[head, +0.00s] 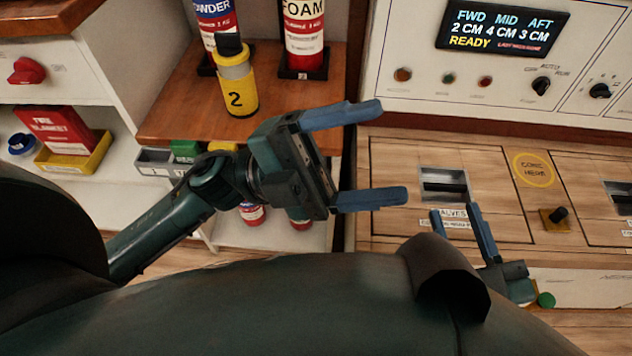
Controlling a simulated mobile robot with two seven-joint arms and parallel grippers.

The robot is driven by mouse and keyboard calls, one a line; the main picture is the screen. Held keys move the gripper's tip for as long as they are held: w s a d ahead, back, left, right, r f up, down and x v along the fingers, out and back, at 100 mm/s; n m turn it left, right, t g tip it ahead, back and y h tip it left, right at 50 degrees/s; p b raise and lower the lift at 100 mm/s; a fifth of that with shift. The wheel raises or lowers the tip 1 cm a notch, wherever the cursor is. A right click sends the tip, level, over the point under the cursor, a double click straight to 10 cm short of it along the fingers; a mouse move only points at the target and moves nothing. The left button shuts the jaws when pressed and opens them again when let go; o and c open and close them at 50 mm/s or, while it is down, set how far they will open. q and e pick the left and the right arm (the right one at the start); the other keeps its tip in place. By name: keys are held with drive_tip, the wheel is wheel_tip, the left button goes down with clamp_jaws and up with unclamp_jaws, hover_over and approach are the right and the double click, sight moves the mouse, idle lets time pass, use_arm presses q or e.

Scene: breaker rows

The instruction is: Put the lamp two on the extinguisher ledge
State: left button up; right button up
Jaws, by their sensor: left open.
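Lamp two (238,90), a yellow lamp with a black top and a black "2", stands on the brown wooden extinguisher ledge (180,110), near its front edge and in front of the extinguishers. Nothing holds it. My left gripper (392,152) is open and empty, to the right of the lamp and apart from it, its blue fingers pointing right over the wooden counter. My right gripper (455,208) is lower right, its fingers spread with nothing seen between them; part of it is hidden behind my own body.
A powder extinguisher (216,20) and a foam extinguisher (304,30) stand at the back of the ledge. A yellow tray (72,160) with a red fire blanket box is at left. A panel (505,65) with knobs stands behind the counter (395,150).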

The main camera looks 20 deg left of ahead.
use_arm(q)
drive_tip(key=w+a+f+n+t+y, duration=0.1)
drive_tip(key=a+f+n+t+y, duration=0.2)
drive_tip(key=n, duration=0.9)
drive_tip(key=w+a+f+n+t+y, duration=0.2)
drive_tip(key=a+f+n+t+y, duration=0.1)
drive_tip(key=f+n+t+y, duration=0.6)
drive_tip(key=n+t+y, duration=0.2)
drive_tip(key=n+t, duration=0.1)
drive_tip(key=n, duration=0.1)
drive_tip(key=shift+y, duration=0.3)
drive_tip(key=shift+f+t, duration=0.15)
drive_tip(key=shift+t, duration=0.15)
